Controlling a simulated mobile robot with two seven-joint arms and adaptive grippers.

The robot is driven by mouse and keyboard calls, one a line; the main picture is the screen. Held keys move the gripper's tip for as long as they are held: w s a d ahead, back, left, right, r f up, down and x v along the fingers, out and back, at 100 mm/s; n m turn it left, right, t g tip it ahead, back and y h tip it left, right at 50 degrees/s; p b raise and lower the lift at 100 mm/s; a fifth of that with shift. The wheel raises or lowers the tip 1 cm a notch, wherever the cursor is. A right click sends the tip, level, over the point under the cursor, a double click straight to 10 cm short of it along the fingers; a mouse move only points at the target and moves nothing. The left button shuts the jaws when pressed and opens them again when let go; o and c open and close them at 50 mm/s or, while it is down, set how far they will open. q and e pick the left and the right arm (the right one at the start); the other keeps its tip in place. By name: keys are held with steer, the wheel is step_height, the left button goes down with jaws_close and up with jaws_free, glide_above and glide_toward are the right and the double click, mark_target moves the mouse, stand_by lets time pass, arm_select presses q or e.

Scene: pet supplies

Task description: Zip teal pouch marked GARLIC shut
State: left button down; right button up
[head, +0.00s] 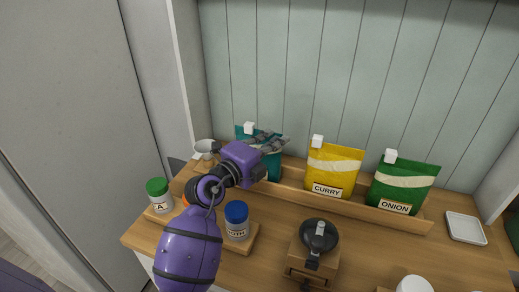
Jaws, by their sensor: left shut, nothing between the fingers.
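A teal pouch (274,165) stands at the left end of the wooden rack against the back wall. A white zip slider (250,128) sits at the left end of its top edge. My left gripper (282,141) is shut and empty at the upper front of this pouch. It hides much of the pouch's front and any label. I cannot tell whether the gripper touches the pouch. My right gripper is not in view.
A yellow CURRY pouch (334,169) and a green ONION pouch (403,185) stand to the right on the same rack (290,186). Jars with green (157,188) and blue (236,212) lids stand in front. A wooden grinder (315,250) stands front centre. A white dish (465,228) lies at right.

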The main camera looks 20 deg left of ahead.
mark_target(249, 128)
arm_select(q)
steer(key=a, duration=0.2)
steer(key=w+a, duration=0.1)
steer(key=shift+a, duration=0.35)
steer(key=shift+s, duration=0.1)
steer(key=shift+a, duration=0.15)
